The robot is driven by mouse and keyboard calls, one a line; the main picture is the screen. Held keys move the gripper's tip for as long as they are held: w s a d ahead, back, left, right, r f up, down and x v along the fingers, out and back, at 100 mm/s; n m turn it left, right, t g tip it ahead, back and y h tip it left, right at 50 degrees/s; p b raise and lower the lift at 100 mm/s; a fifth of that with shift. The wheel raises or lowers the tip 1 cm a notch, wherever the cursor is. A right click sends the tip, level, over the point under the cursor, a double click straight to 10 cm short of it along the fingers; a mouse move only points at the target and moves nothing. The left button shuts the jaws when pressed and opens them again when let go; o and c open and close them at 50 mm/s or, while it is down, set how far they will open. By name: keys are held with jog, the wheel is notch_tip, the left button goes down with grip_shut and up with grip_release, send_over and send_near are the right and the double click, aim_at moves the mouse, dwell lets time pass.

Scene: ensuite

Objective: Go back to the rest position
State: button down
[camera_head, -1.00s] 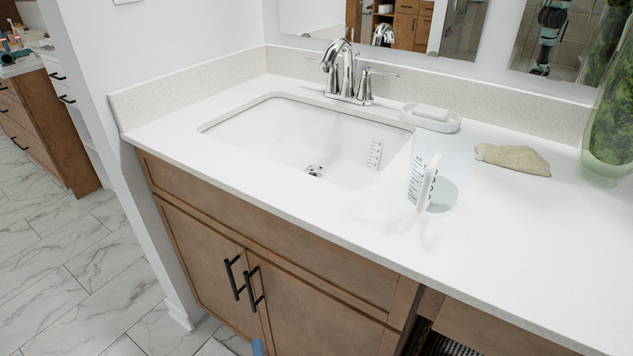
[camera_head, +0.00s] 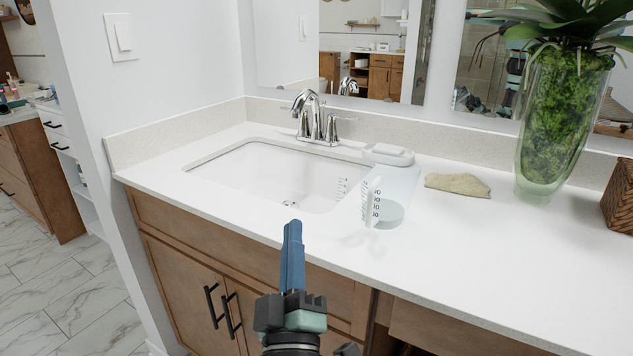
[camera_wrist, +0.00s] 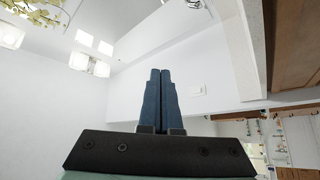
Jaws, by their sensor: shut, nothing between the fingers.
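My gripper (camera_head: 292,240) points upward in front of the vanity's front edge, its blue fingers together and empty. In the wrist view my gripper (camera_wrist: 157,75) also shows its two fingers side by side with nothing between them. Behind the fingers, the wrist view shows white wall and ceiling. My gripper is apart from the objects on the counter.
The white counter (camera_head: 470,270) has a sink (camera_head: 270,175) with a chrome faucet (camera_head: 315,120). A clear measuring jug (camera_head: 398,190), a soap dish (camera_head: 388,155), a beige cloth (camera_head: 457,185) and a plant vase (camera_head: 555,130) stand right of it. Open floor (camera_head: 75,285) lies left.

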jog(key=s+d+r+m+t, duration=0.15)
jog(key=s+r+m, duration=0.3)
jog(key=r, duration=0.65)
jog(key=s+d+r+m+t, duration=0.1)
jog(key=s+r+m+t, duration=0.15)
jog(key=s+r, duration=0.55)
jog(key=s+d+r+m+t, duration=0.1)
jog(key=s+r+m, duration=0.3)
jog(key=r, duration=0.9)
notch_tip(320, 180, up, 24)
jog(key=w+p, duration=0.1)
jog(key=p, duration=2.4)
jog(key=shift+w+a+f+h+p, duration=0.15)
jog(key=shift+f+h+p, duration=0.05)
jog(key=shift+h+p, duration=0.2)
